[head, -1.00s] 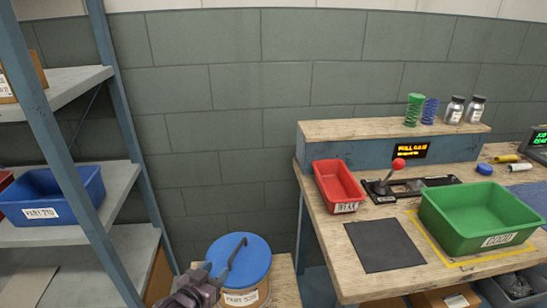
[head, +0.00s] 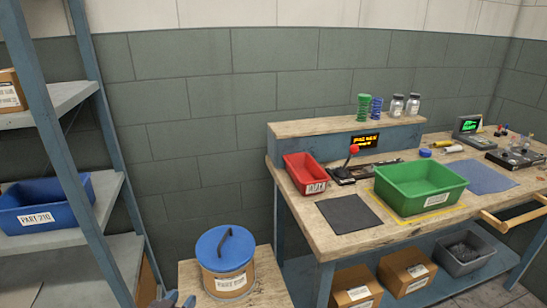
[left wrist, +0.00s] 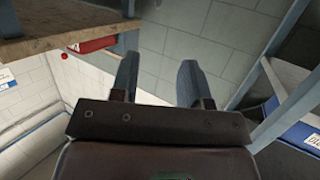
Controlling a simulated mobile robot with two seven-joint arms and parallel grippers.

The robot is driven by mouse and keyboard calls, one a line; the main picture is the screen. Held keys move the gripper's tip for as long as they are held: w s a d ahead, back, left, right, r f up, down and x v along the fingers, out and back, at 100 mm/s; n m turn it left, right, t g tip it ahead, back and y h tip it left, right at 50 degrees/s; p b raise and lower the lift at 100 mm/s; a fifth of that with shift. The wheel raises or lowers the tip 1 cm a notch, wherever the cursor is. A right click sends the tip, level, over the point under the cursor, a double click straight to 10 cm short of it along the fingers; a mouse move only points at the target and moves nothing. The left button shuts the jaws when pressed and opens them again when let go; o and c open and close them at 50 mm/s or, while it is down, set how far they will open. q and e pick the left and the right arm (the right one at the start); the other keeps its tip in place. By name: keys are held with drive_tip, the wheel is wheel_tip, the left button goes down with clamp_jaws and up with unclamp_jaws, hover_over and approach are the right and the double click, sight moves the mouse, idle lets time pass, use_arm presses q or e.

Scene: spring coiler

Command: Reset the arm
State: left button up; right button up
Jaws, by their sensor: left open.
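My left gripper (head: 178,300) shows only at the bottom edge of the head view, in front of and to the left of the lidded tub (head: 226,262). Most of its arm is out of view. In the left wrist view its two grey fingers (left wrist: 158,80) stand wide apart with nothing between them. Wall and shelf parts lie beyond them. My right gripper is in neither view.
The tub has a blue lid and stands on a low wooden stand. A blue shelf rack (head: 62,95) is on the left. The workbench (head: 300,205) on the right carries a red bin (head: 305,173), a red-knobbed lever (head: 354,150) and a green bin (head: 420,185).

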use_arm(q)
drive_tip(key=s+a+f+g+y+p, duration=0.1)
drive_tip(key=s+a, duration=0.1)
drive_tip(key=s, duration=1.1)
drive_tip(key=s+a+f+n+g+y+p, duration=0.1)
drive_tip(key=s+a+g+y, duration=0.1)
drive_tip(key=s, duration=1.1)
drive_tip(key=shift+s+a+f+n+g+y, duration=0.15)
drive_tip(key=shift+f+n+g+y, duration=0.1)
drive_tip(key=shift+n+g+y, duration=0.05)
